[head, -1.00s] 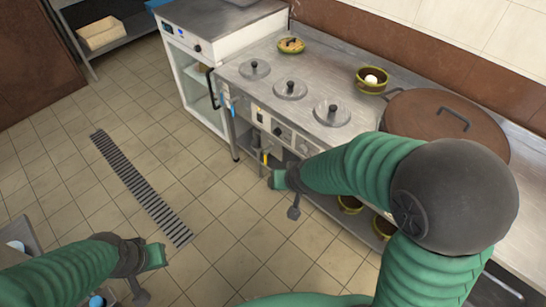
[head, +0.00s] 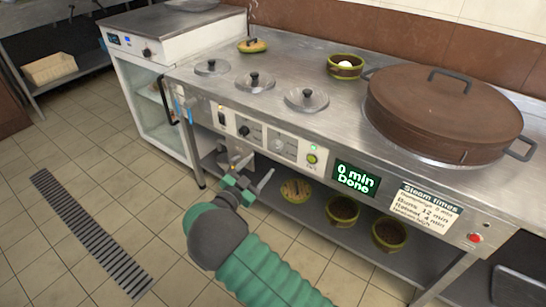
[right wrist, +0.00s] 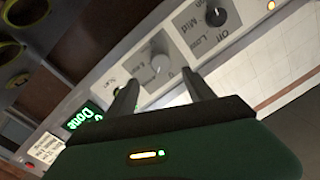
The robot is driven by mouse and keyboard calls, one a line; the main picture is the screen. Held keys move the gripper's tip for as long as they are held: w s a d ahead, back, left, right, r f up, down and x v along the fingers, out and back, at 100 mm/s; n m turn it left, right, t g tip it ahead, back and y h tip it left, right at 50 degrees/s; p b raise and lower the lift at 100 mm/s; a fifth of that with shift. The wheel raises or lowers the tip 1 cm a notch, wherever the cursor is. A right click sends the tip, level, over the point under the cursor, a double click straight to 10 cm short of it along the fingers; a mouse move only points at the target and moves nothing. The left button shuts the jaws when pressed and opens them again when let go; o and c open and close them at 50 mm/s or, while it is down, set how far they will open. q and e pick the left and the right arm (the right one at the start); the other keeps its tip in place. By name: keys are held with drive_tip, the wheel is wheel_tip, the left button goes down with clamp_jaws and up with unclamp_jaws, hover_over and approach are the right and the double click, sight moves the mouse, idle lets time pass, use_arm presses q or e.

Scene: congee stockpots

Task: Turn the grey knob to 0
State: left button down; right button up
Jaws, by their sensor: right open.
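The grey knob (head: 277,145) is on the stove's front panel, right of a black knob (head: 244,131) and left of a green button (head: 312,158). In the right wrist view the grey knob (right wrist: 160,63) appears between and just beyond my fingertips; its setting is too small to read. My right gripper (head: 255,170) is open and empty, below and in front of the panel, apart from the knob. Its two fingers also show in the right wrist view (right wrist: 160,78). A display (head: 356,179) right of the button reads "0 min Done". My left gripper is out of view.
A steam times sign (head: 425,203) and a red button (head: 475,238) are farther right on the front. Several bowls stand on the shelf below. A large brown lidded pot (head: 440,112) and small pot lids (head: 306,98) are on top. The floor in front is clear.

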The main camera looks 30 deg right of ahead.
sight(275, 148)
drive_tip(key=b+x, duration=0.3)
drive_tip(key=x, duration=0.6)
drive_tip(key=shift+f, duration=0.1)
drive_tip(key=shift+w+d, duration=0.1)
drive_tip(key=shift+d, duration=0.1)
drive_tip(key=shift+c, duration=0.3)
